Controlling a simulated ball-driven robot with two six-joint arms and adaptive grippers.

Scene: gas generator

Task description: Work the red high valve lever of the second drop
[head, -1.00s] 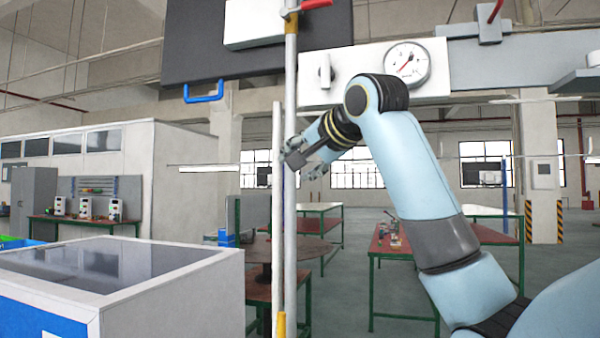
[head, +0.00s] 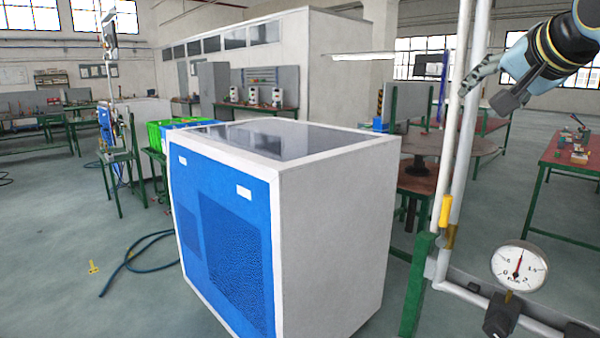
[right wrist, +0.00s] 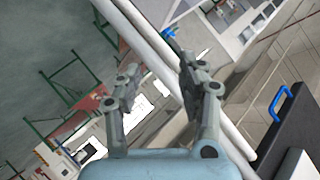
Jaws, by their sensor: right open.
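The red valve lever is not in view in the head picture now, and I cannot make it out in the right wrist view. Two upright white pipes (head: 464,120) stand at the right of the head view. My right gripper (head: 486,88) is open and empty beside these pipes at the upper right. In the right wrist view the open fingers (right wrist: 158,70) have a white pipe (right wrist: 146,36) running diagonally behind them. I cannot tell whether the fingers touch it. A yellow handle (head: 446,211) sits lower on the pipes. My left gripper is out of view.
A large blue and white cabinet (head: 335,210) fills the middle. A pressure gauge (head: 518,268) is at the lower right. A red-topped table (head: 572,175) stands behind it. A dark hose (head: 135,265) lies on the floor at left. A blue handle (right wrist: 280,102) shows in the wrist view.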

